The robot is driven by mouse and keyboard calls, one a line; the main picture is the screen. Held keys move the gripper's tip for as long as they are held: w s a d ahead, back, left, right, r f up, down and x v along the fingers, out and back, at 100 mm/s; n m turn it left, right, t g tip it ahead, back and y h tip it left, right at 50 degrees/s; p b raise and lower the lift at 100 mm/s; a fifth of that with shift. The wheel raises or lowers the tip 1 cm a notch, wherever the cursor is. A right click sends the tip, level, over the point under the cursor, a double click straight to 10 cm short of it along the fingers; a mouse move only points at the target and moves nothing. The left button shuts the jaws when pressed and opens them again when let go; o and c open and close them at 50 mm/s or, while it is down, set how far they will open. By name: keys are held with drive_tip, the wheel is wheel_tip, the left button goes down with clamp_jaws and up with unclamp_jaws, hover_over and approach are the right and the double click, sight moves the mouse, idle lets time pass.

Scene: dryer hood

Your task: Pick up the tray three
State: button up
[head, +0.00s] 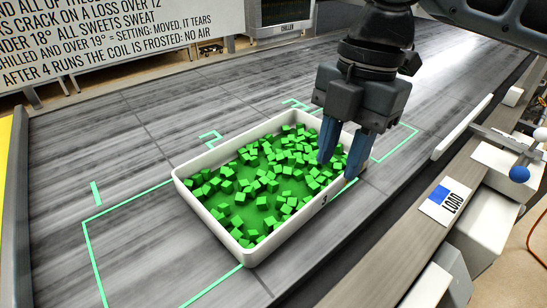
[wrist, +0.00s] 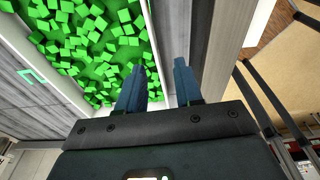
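A white rectangular tray (head: 228,158) full of small green cubes lies on the grey slatted surface. A dark mark that looks like a 3 is on its near right side wall. My gripper (head: 338,168) points down at the tray's right long wall, near its far end. One blue finger is over the inside by the cubes, the other is outside the wall. In the wrist view, my gripper (wrist: 159,66) shows a clear gap between the fingers, with the tray's wall (wrist: 157,40) between them. I cannot tell whether either finger touches the wall.
Green outlines with number marks are drawn on the grey surface (head: 150,235); the tray lies across the middle one. A LOAD label (head: 445,201) is on the right rail. A lever with a blue knob (head: 519,174) stands beyond it. A text sign (head: 110,35) is at the back left.

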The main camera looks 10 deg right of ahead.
sight(325, 189)
drive_tip(key=f, duration=0.3)
drive_tip(key=a+f, duration=0.1)
drive_tip(key=f, duration=0.3)
drive_tip(key=shift+s+a+f, duration=0.1)
drive_tip(key=shift+a+f, duration=0.1)
clamp_jaws()
drive_tip(key=shift+r, duration=0.1)
idle(1.2)
